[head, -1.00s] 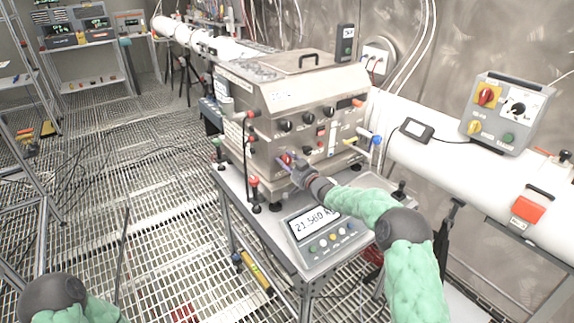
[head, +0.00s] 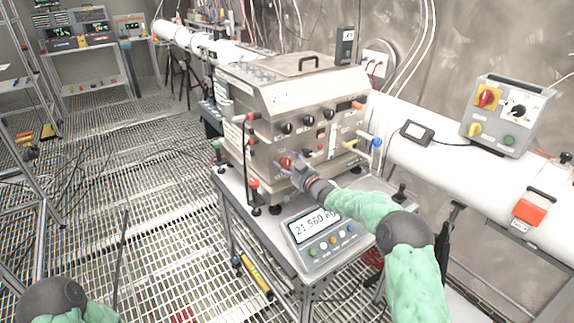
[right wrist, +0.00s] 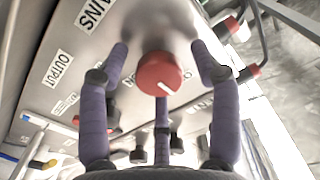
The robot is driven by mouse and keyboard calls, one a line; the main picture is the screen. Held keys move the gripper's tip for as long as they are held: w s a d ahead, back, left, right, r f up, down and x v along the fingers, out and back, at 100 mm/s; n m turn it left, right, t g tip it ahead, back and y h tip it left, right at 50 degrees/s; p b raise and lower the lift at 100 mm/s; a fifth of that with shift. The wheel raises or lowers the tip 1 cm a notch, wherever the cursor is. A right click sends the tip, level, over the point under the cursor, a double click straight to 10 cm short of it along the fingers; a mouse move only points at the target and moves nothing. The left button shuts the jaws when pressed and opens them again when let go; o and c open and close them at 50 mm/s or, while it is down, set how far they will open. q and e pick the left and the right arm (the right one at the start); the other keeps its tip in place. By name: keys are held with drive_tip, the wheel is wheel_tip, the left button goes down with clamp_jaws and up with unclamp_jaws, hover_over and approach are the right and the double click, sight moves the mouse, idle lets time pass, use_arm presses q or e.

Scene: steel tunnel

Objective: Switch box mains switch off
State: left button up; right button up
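The steel switch box (head: 300,110) stands on a small grey table. A red round knob (head: 286,163) sits low on its front; in the right wrist view this red knob (right wrist: 159,73) has a white mark pointing to the lower right. A "MAINS" label (right wrist: 97,12) lies to its upper left there. My right gripper (head: 288,166) is at the knob, with its purple fingers spread around it. In the right wrist view the right gripper (right wrist: 160,85) shows gaps between fingers and knob. My left gripper is outside the view; only part of my left arm shows at the lower left.
A scale display (head: 318,228) is on the table below my right forearm. Red-topped posts and cables stand at the box's left edge. A grey control box (head: 503,112) with red and yellow switches sits on the white pipe at right.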

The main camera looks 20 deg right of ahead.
drive_tip(key=shift+s+f, duration=0.1)
drive_tip(key=v, duration=1.1)
drive_tip(key=shift+s+d, duration=0.15)
drive_tip(key=shift+s, duration=0.25)
